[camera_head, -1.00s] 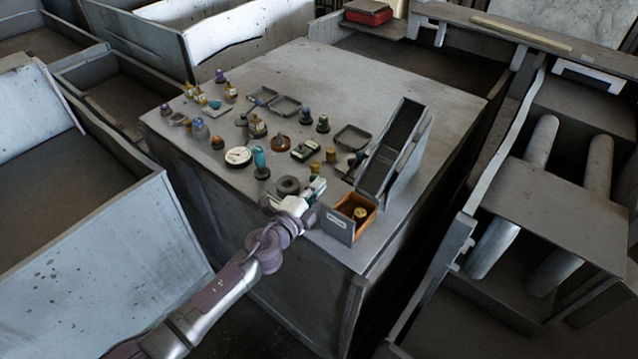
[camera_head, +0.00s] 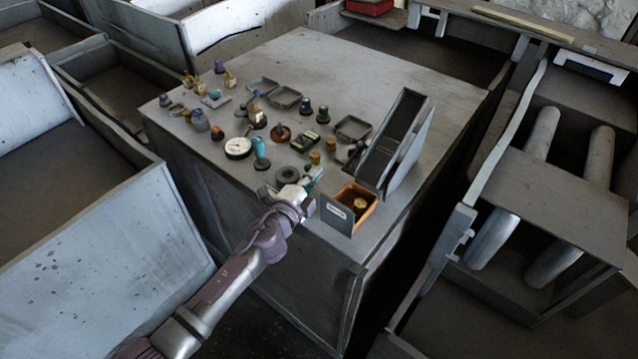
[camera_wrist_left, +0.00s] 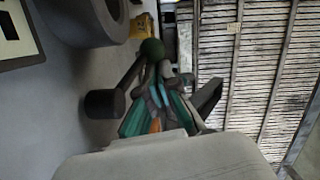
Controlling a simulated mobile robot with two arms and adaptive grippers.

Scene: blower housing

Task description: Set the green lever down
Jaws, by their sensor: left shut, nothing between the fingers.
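In the left wrist view a dark lever with a green ball knob (camera_wrist_left: 152,48) and a black round base (camera_wrist_left: 100,103) stands on the grey table top. Its rod slants between base and knob. My left gripper (camera_wrist_left: 165,100) is shut and empty, with its teal and grey fingers right beside the lever. I cannot tell whether they touch it. In the head view my left gripper (camera_head: 315,178) is at the table's near edge, between a grey ring and an orange bin. The lever cannot be made out there. My right gripper is not in view.
The grey ring (camera_head: 288,174) lies left of the gripper, and the open orange bin (camera_head: 369,207) stands right of it. A tall grey open box (camera_head: 418,148) stands behind the bin. Gauges, knobs and small trays crowd the left half; the far table top (camera_head: 330,62) is clear.

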